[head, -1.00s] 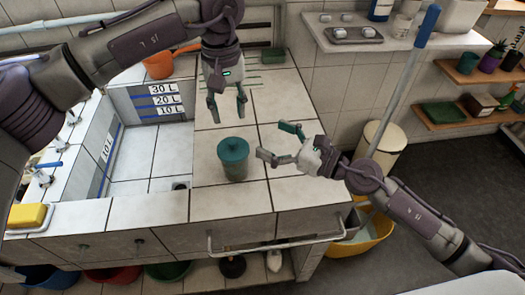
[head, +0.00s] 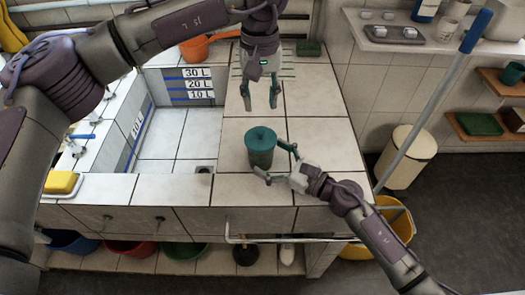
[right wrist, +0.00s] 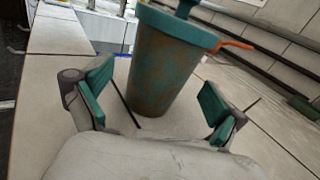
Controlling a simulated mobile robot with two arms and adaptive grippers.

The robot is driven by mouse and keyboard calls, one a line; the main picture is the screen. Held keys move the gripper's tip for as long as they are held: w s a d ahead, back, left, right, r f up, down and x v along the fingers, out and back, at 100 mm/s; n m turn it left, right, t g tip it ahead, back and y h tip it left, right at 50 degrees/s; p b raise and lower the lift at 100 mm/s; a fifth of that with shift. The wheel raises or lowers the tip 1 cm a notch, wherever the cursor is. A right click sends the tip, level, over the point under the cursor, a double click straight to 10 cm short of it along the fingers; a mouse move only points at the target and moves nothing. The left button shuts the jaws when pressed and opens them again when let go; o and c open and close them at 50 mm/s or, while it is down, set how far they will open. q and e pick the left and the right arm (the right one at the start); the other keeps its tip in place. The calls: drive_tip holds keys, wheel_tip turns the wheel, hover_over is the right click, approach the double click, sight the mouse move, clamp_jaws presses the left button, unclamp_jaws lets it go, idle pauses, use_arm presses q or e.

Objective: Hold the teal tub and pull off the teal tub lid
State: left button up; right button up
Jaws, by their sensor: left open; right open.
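The teal tub (head: 261,156) stands upright on the tiled counter right of the sink basin, with the teal tub lid (head: 261,134) on top. In the right wrist view the tub (right wrist: 165,68) looks teal with brownish patches, and the lid (right wrist: 180,25) has a knob cut by the top edge. My right gripper (head: 280,162) is open, low beside the tub on its right, with its fingers to either side of the tub; in the right wrist view a gap shows beside each finger (right wrist: 158,105). My left gripper (head: 262,102) is open and empty, pointing down behind and above the tub.
The sink basin (head: 178,125) with litre marks lies left of the tub. An orange pan (head: 197,48) stands at the back. A metal rail (head: 290,240) runs along the counter front. A blue-topped pole (head: 437,110) leans at right near a yellow bucket (head: 400,222).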

drive_tip(key=shift+w+a, duration=0.45)
drive_tip(key=shift+a, duration=0.1)
drive_tip(key=shift+w+a, duration=0.3)
drive_tip(key=shift+a, duration=0.15)
drive_tip(key=shift+c, duration=0.4)
drive_tip(key=c, duration=1.3)
